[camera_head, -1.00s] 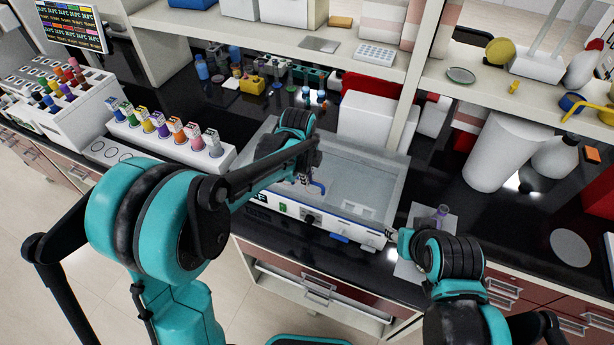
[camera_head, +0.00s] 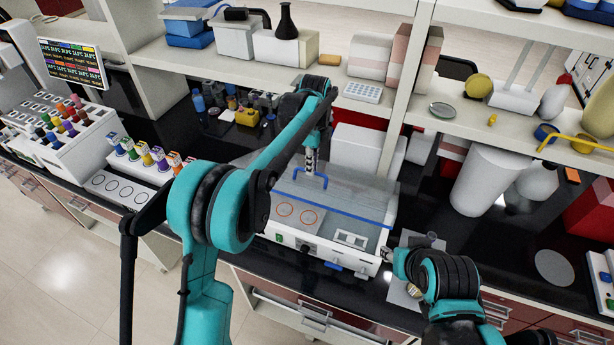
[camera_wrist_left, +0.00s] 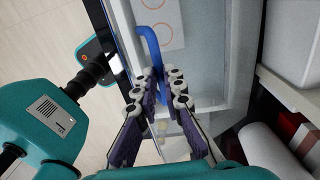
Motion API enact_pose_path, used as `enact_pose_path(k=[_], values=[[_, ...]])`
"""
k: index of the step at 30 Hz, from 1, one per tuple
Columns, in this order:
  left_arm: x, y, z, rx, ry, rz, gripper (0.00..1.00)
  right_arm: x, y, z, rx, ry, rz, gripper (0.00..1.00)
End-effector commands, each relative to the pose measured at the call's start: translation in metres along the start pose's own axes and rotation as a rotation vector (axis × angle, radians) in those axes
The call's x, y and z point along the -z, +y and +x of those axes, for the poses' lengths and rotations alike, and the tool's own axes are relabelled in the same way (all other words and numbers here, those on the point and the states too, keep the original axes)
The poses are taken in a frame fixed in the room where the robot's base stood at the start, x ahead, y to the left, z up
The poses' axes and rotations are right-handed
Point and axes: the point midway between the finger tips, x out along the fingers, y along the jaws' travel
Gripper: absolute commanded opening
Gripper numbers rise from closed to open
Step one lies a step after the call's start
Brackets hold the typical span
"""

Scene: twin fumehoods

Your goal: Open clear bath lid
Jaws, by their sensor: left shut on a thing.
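The clear bath (camera_head: 335,262) is a white box with controls on its front, standing on the black bench. Its see-through lid (camera_head: 345,200) is tilted up at the front, with a blue edge line across it. Red circles show inside the bath below that edge. A blue handle (camera_head: 313,181) sits on the lid. My left gripper (camera_head: 310,166) is shut on this handle from above. In the left wrist view the handle (camera_wrist_left: 149,48) runs in between the fingers of the left gripper (camera_wrist_left: 160,82). My right arm is at the bath's right front corner; its fingers cannot be made out.
A white rack of coloured bottles (camera_head: 125,190) stands left of the bath. A white cylinder (camera_head: 492,165) stands to the right. A shelf (camera_head: 345,97) with boxes runs behind. White box-like objects (camera_head: 362,150) stand close behind the bath.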

Motion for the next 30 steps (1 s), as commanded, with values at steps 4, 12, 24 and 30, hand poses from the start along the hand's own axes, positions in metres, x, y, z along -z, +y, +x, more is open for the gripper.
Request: enact_pose_path(k=[4, 12, 24, 30], values=[[0.001, -0.017, -0.011, -0.045, 0.001, 0.001, 0.0, 0.007, 0.0, -0.01, 0.0, 0.0, 0.0, 0.4], [0.001, -0.03, -0.018, -0.102, 0.002, 0.002, 0.0, 0.012, 0.0, -0.017, 0.0, 0.0, 0.0, 0.4], [0.002, -0.033, -0.019, -0.116, 0.002, 0.002, 0.0, 0.013, 0.0, -0.018, 0.0, 0.0, 0.0, 0.4], [0.002, -0.032, -0.018, -0.116, 0.002, 0.002, 0.3, 0.013, 0.0, -0.018, 0.0, 0.0, 0.0, 0.4]])
